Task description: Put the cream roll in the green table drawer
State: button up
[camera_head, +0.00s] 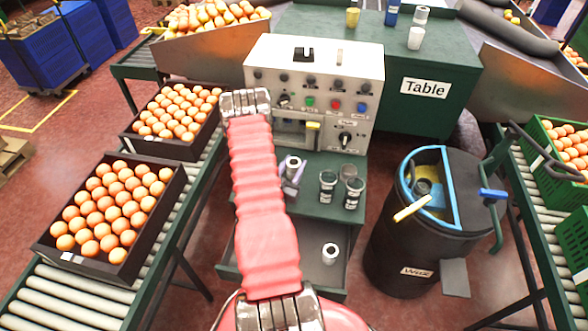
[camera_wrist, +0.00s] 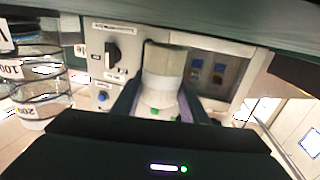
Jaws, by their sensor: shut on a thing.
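My gripper (camera_wrist: 160,108) is shut on a cream roll (camera_wrist: 164,66), which stands out between its fingers in the wrist view. In the head view my gripper (camera_head: 294,174) shows just right of my red arm, above the small green table (camera_head: 318,199), with the pale top of the roll (camera_head: 292,162) in it. I cannot tell whether the roll touches the tabletop. The green table drawer (camera_head: 300,279) stands open below the tabletop. Another pale roll (camera_head: 330,253) is in the drawer. My arm hides part of the table and drawer.
Several glass jars (camera_head: 328,185) stand right of my gripper on the tabletop; they are at left in the wrist view (camera_wrist: 40,98). A control panel (camera_head: 315,85) rises behind. A black wax barrel (camera_head: 405,240) stands at right. Crates of oranges (camera_head: 60,250) are at left.

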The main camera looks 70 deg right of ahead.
jog(key=shift+f, duration=1.05)
jog(key=o, duration=1)
jog(key=shift+f, duration=0.1)
jog(key=shift+o, duration=0.2)
jog(key=a, duration=1.2)
jog(key=shift+w, duration=0.25)
